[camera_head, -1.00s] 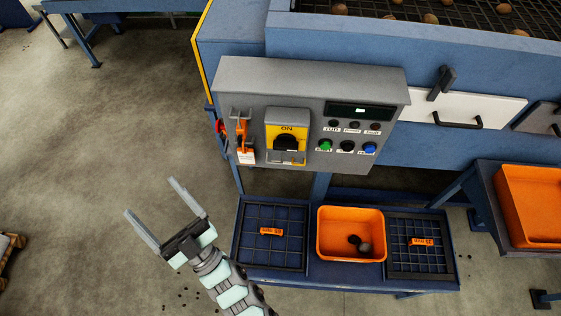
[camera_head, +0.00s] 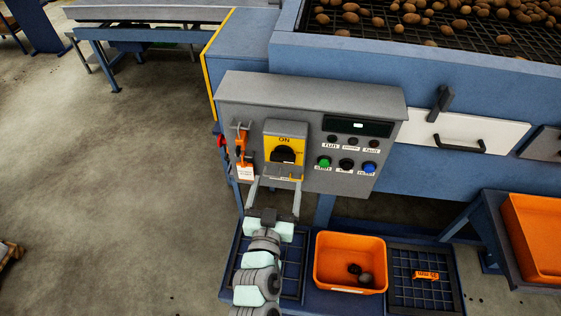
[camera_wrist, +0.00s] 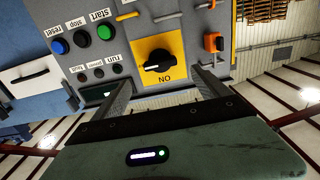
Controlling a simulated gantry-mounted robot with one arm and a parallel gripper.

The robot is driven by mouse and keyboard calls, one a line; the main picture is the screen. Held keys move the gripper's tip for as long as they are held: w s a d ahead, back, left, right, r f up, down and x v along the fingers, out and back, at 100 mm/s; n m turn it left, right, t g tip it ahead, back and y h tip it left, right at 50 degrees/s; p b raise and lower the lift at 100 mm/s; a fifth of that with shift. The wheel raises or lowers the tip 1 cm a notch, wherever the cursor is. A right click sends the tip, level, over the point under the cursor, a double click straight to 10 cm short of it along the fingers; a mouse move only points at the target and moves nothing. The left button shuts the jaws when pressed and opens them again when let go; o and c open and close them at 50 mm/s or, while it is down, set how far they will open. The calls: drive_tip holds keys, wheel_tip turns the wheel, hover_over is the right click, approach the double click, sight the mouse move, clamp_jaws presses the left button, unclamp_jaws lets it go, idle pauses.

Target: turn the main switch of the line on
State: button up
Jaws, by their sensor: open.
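The main switch (camera_head: 284,154) is a black rotary knob on a yellow plate marked ON at its top, on the grey control box. It also shows in the wrist view (camera_wrist: 160,62), upside down. There its handle lies crosswise, with a white mark at the picture's left end, not pointing at the ON lettering. My gripper (camera_head: 277,182) is open and empty just below the yellow plate in the head view. In the wrist view its fingers (camera_wrist: 162,80) are spread on either side of the plate's ON edge. I see no contact with the knob.
Right of the switch are green (camera_head: 324,162), black (camera_head: 346,164) and blue (camera_head: 369,168) buttons. Left of it hangs an orange lockout piece with a white tag (camera_head: 245,172). Below stand an orange bin (camera_head: 350,285) and a mesh tray (camera_head: 452,278). Open floor lies left.

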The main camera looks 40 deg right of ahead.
sight(281, 160)
drive_tip(key=x, duration=0.2)
drive_tip(key=p+x, duration=0.1)
drive_tip(key=x, duration=0.2)
drive_tip(key=p+x, duration=0.1)
drive_tip(key=x, duration=0.1)
drive_tip(key=shift+w+d+r, duration=0.1)
drive_tip(key=shift+d+r, duration=0.05)
drive_tip(key=shift+r, duration=0.1)
drive_tip(key=shift+w+d+f, duration=0.15)
drive_tip(key=shift+w+d, duration=0.25)
drive_tip(key=shift+d, duration=0.05)
drive_tip(key=shift+c, duration=0.3)
drive_tip(key=c, duration=1.3)
